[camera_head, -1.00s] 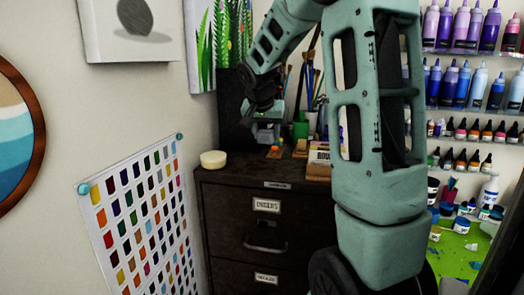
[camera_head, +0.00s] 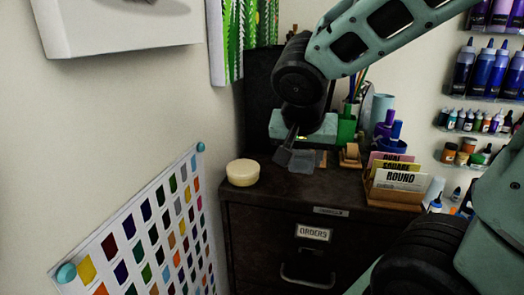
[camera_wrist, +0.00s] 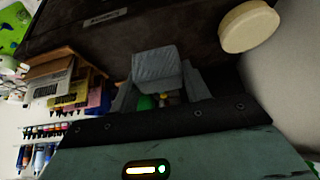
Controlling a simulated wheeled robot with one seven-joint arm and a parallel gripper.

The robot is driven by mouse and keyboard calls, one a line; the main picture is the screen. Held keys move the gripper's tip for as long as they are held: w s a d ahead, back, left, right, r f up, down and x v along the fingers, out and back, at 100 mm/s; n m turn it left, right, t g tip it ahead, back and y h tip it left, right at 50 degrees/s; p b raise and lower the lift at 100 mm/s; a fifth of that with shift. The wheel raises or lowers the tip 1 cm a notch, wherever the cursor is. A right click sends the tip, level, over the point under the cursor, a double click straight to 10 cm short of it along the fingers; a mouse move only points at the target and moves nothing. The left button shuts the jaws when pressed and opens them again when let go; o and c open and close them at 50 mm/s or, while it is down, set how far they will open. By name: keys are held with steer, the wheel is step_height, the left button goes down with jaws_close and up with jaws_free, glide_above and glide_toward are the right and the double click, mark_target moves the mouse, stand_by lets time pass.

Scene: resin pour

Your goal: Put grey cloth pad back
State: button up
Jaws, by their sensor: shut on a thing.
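The grey cloth pad (camera_wrist: 156,68) sits between the fingers of my gripper (camera_wrist: 158,92) in the wrist view. It looks pale grey, with a flat, faintly lined face. In the head view my gripper (camera_head: 290,148) points down over the back of the dark cabinet's top, and the pad (camera_head: 302,160) shows at its fingertips. My gripper is shut on the pad. I cannot tell whether the pad touches the cabinet top.
The dark cabinet (camera_head: 262,225) carries a round cream tub (camera_head: 243,172) at its left front. A card box (camera_head: 395,195), a small wooden stand (camera_head: 350,156), a green pot (camera_head: 346,128) and purple bottles (camera_head: 387,128) stand to the right. The top's front middle is clear.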

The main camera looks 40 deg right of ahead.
steer(key=w+b, duration=0.2)
steer(key=b, duration=0.1)
steer(key=w+f+b, duration=0.1)
steer(key=b, duration=0.1)
steer(key=shift+w+d, duration=0.2)
steer(key=shift+d, duration=0.05)
steer(key=w+b, duration=0.1)
steer(key=b, duration=0.3)
steer(key=shift+w+d+b, duration=0.1)
steer(key=shift+b, duration=0.2)
steer(key=shift+w+b, duration=0.2)
steer(key=shift+b, duration=1.05)
steer(key=b, duration=0.3)
steer(key=shift+w+r+b, duration=0.2)
steer(key=shift+b, duration=0.15)
